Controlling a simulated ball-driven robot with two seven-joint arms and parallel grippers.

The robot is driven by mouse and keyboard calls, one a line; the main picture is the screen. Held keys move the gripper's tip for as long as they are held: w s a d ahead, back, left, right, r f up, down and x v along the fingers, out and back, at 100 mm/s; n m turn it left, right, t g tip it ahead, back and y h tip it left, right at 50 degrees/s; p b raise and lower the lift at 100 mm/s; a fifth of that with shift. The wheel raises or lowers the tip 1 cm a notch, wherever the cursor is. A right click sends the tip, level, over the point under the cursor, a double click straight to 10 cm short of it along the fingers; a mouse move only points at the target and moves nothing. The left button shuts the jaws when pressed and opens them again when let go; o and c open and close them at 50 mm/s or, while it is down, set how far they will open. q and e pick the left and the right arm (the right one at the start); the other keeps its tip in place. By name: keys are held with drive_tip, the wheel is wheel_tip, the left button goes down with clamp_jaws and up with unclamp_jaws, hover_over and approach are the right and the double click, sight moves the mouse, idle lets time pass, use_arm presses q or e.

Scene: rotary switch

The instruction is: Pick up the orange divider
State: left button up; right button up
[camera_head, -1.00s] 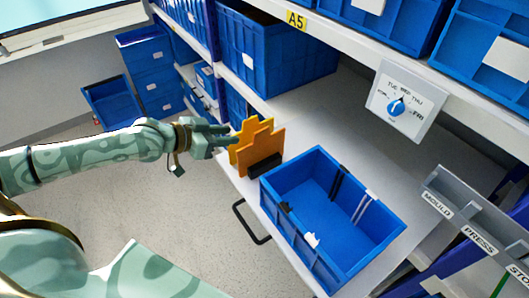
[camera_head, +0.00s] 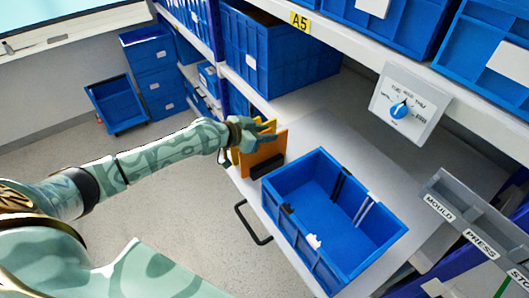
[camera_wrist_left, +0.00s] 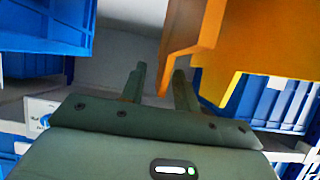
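Two orange dividers (camera_head: 262,152) stand upright one behind the other in a black holder (camera_head: 266,166) on the shelf, left of the blue bin. My left gripper (camera_head: 272,130) is at their upper part and hides some of it. In the left wrist view its two fingers (camera_wrist_left: 160,82) are apart, so it is open. The nearer orange divider (camera_wrist_left: 195,40) fills the upper right there, and its lower tip shows between the fingers. I cannot tell whether a finger touches it. My right gripper is in neither view.
An open blue bin (camera_head: 290,232) with black and white clips stands right of the dividers. A white rotary switch panel (camera_head: 410,105) hangs from the upper shelf. A grey labelled tray (camera_head: 470,225) is at the right. The shelf surface behind the bin is clear.

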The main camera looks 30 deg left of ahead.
use_arm(q)
clamp_jaws()
drive_tip(key=shift+r, duration=0.1)
